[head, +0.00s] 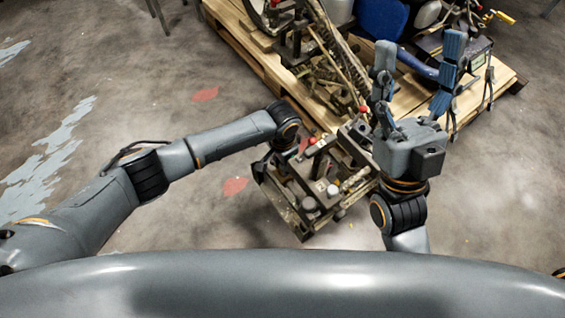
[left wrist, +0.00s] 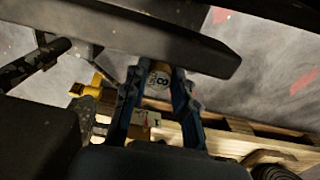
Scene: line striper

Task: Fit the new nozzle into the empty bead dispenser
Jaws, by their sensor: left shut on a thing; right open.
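My left gripper (left wrist: 158,100) is shut on a small pale round piece with dark lettering (left wrist: 159,80), which shows between its blue fingers in the left wrist view. I cannot tell for sure that this is the new nozzle. In the head view the left wrist hides the fingers at the upper left side of the striper's low front frame. My right gripper (head: 417,58) is open and empty, its blue-padded fingers spread and pointing up the picture, right of that frame. I cannot clearly pick out the empty bead dispenser.
The low frame (head: 263,180) holds several knobs, blocks and levers, one red-tipped. A wooden pallet (head: 240,52) behind it carries machine parts and a blue container (head: 381,17); the pallet also shows in the left wrist view (left wrist: 235,146). Bare concrete lies to the left and right.

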